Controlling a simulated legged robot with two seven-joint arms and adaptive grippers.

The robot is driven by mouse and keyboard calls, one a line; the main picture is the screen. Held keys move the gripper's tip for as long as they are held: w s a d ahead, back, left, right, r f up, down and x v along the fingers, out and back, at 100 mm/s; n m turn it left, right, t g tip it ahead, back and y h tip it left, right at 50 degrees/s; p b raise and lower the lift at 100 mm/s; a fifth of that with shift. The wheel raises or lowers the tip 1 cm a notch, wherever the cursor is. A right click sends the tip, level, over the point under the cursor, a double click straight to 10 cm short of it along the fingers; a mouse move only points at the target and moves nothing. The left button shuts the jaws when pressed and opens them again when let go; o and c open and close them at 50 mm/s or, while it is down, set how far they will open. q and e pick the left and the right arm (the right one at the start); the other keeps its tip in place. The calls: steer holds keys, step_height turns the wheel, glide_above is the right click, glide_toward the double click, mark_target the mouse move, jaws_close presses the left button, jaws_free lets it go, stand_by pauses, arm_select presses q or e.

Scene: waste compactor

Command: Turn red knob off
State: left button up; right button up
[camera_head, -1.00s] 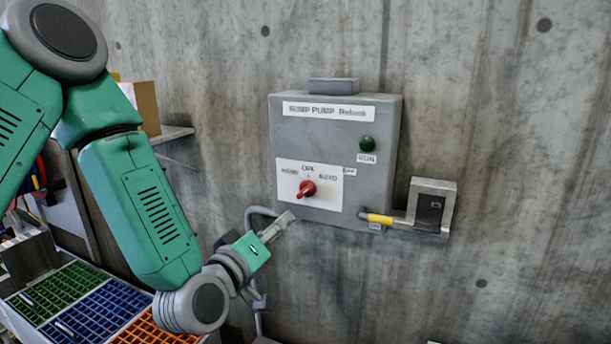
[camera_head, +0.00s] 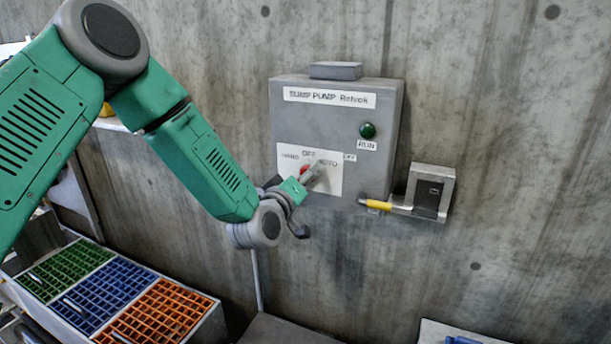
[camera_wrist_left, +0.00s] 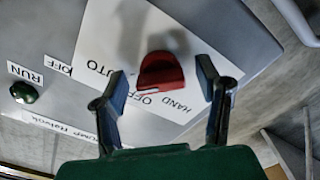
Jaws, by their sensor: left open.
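The red knob (camera_head: 304,171) is on a white label plate (camera_head: 289,161) marked HAND, OFF and AUTO, low on the grey sump pump box (camera_head: 335,118). My left gripper (camera_head: 314,172) is in front of the plate and partly hides the knob in the head view. In the left wrist view, the red knob (camera_wrist_left: 162,70) lies between the two open fingers (camera_wrist_left: 162,78), with a gap visible on each side. Its lower edge faces the OFF and HAND lettering, but I cannot tell its exact setting. My right gripper is not in view.
A green RUN light (camera_head: 368,130) is above right of the knob. A yellow-handled lever (camera_head: 376,204) and a metal bracket (camera_head: 432,192) are right of the box. Green, blue and orange grid bins (camera_head: 215,306) are at lower left. Concrete wall surrounds the box.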

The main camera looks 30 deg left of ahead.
arm_select(q)
steer(key=shift+w+a+f, duration=0.1)
steer(key=c, duration=1.2)
